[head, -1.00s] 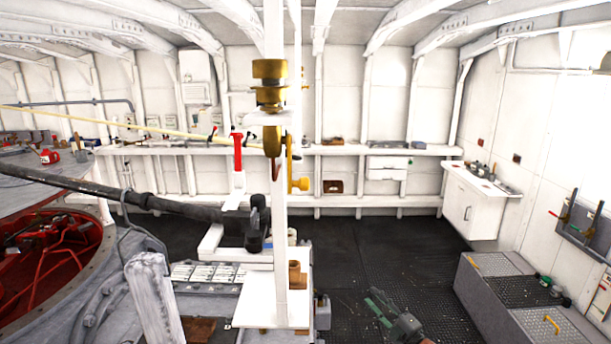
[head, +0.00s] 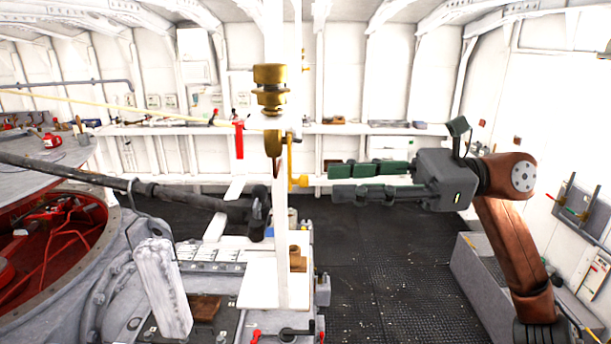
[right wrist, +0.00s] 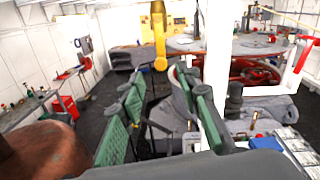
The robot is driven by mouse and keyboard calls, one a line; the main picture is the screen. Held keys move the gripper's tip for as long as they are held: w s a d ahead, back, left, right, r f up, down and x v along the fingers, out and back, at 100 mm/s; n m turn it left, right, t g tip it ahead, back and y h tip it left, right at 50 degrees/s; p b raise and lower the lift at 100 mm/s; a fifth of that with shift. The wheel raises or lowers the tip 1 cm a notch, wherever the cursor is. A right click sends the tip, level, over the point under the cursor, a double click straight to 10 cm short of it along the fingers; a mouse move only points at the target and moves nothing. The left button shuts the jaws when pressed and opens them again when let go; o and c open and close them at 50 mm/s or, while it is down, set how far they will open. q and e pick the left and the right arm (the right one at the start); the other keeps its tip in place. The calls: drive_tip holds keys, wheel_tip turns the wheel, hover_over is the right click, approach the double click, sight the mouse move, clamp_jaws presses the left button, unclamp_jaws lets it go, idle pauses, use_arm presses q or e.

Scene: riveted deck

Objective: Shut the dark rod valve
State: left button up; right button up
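A yellow lever (head: 291,165) with a round knob at its lower end hangs beside a white post, below a brass fitting (head: 270,88). It also shows in the right wrist view (right wrist: 159,35), hanging down ahead of the fingers. A long dark rod (head: 150,190) runs in from the left to a dark block near the post. I cannot tell for certain which part the task calls the valve. My right gripper (head: 331,182) is open and empty, its green fingers pointing left just right of the lever's knob, apparently apart from it. It also shows in the right wrist view (right wrist: 158,82). My left gripper is out of view.
The white post (head: 281,235) stands close to the lever. A red handle (head: 238,140) hangs left of it. A round red-lined opening (head: 50,245) lies at left. A grey box (head: 478,285) stands behind my right arm. The dark floor between is mostly clear.

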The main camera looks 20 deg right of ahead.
sight(305, 181)
drive_tip(key=shift+p+x, duration=0.95)
drive_tip(key=shift+x, duration=2.35)
drive_tip(key=shift+c, duration=0.6)
clamp_jaws()
